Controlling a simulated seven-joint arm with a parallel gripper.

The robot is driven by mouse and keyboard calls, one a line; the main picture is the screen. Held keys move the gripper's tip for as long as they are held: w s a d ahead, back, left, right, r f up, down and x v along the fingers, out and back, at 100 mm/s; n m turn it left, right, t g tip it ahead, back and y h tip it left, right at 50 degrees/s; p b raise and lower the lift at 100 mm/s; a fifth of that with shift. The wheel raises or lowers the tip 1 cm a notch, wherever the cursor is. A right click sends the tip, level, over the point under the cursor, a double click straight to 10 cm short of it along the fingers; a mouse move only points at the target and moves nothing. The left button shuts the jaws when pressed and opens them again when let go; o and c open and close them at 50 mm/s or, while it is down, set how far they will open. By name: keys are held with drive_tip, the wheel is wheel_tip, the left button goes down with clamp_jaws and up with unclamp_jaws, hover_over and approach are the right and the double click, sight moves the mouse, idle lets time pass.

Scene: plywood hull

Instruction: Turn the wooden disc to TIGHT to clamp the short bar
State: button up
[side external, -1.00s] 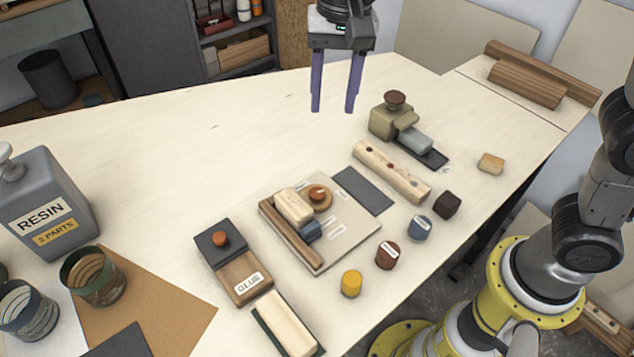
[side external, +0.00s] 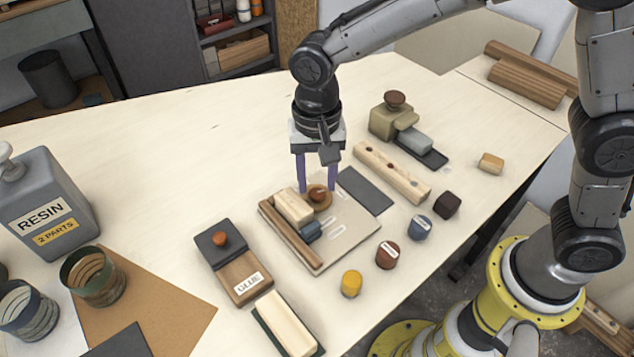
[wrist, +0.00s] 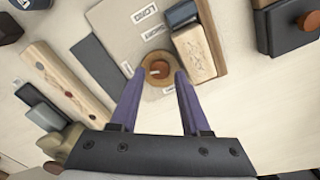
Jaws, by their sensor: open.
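The wooden disc (side external: 321,203) lies on the pale board (side external: 345,235), with a darker brown knob (side external: 318,192) on top. It also shows in the wrist view (wrist: 158,80), where the knob carries a pale line. The short bar (side external: 293,206), a pale wood block, lies beside the disc and shows in the wrist view (wrist: 194,54). A blue-grey block (side external: 309,231) touches its near end. My gripper (side external: 317,188) is open above the disc, its purple fingers on either side of the knob. In the wrist view its fingertips (wrist: 154,72) flank the knob with gaps.
A brown rail (side external: 290,235) edges the board. A GLUE box (side external: 245,282) stands at the left. A holed wooden bar (side external: 390,172) and dark plate (side external: 364,191) lie to the right.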

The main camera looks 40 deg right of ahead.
drive_tip(key=shift+f, duration=0.9)
drive_tip(key=shift+c, duration=0.2)
clamp_jaws()
